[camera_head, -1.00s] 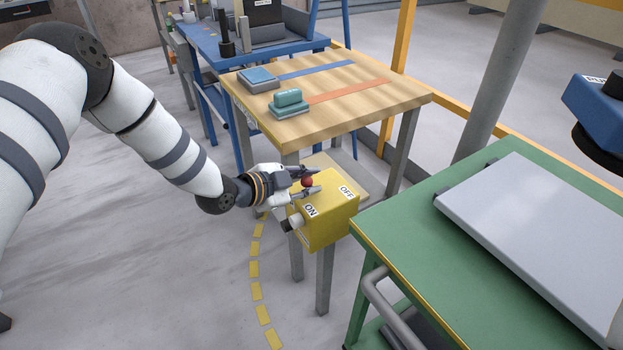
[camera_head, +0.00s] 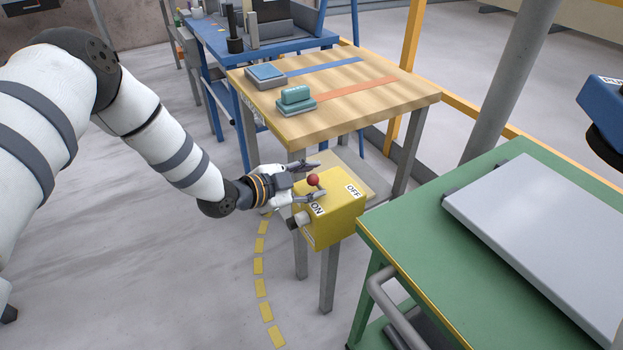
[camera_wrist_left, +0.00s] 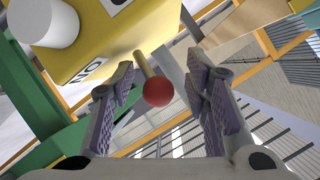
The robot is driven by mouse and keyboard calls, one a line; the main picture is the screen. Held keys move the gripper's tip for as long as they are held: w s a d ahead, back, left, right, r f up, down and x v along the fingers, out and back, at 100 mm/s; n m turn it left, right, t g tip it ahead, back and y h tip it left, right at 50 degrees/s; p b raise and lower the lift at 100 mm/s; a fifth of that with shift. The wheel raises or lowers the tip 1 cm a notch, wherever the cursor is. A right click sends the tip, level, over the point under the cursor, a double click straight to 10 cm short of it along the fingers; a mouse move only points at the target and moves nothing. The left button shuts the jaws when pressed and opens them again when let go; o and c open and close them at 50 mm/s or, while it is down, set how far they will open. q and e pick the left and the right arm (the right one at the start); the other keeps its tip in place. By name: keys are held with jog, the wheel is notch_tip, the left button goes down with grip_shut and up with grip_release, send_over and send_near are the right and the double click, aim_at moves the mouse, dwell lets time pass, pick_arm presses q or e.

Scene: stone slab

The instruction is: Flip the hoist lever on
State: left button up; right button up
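The hoist control is a yellow box (camera_head: 332,219) with an ON label at its near left end and an OFF label farther right. Its lever (camera_head: 313,179) has a red ball knob and leans toward the ON side. My left gripper (camera_head: 321,178) is open, with one finger on each side of the knob. In the left wrist view, the red knob (camera_wrist_left: 158,92) and its brass-coloured rod show between the spread fingers (camera_wrist_left: 162,88), with gaps on both sides. My right gripper is not in view.
A wooden table (camera_head: 375,110) with a teal block (camera_head: 296,97) and a blue-topped block (camera_head: 265,75) stands behind the box. A green bench (camera_head: 400,222) with a grey plate (camera_head: 545,215) is at the right. Open floor lies left.

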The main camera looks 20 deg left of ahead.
pick_arm(q)
jog(key=shift+s+r, duration=0.1)
jog(key=shift+r, duration=0.05)
jog(key=shift+s+a+r, duration=0.1)
jog(key=shift+s+r, duration=0.05)
jog(key=shift+s, duration=0.15)
jog(key=v, duration=1.1)
jog(key=shift+s+a, duration=0.1)
jog(key=s+d+f+n+g+y, duration=0.2)
jog(key=s+f+n+g, duration=0.2)
jog(key=s+f, duration=0.5)
jog(key=s+d+f+n+g+y, duration=0.1)
jog(key=s+d+f+n+g, duration=0.3)
jog(key=s+f, duration=0.5)
jog(key=s+a+n+g+y, duration=0.1)
jog(key=s+n+g, duration=0.1)
jog(key=s, duration=0.8)
jog(key=s+a+n+g+y+p, duration=0.1)
jog(key=s+n+g+y, duration=0.1)
jog(key=s, duration=0.8)
jog(key=shift+s+a+r+n+g, duration=0.15)
jog(key=shift+s+r+n+g, duration=0.2)
jog(key=shift+n+g, duration=0.6)
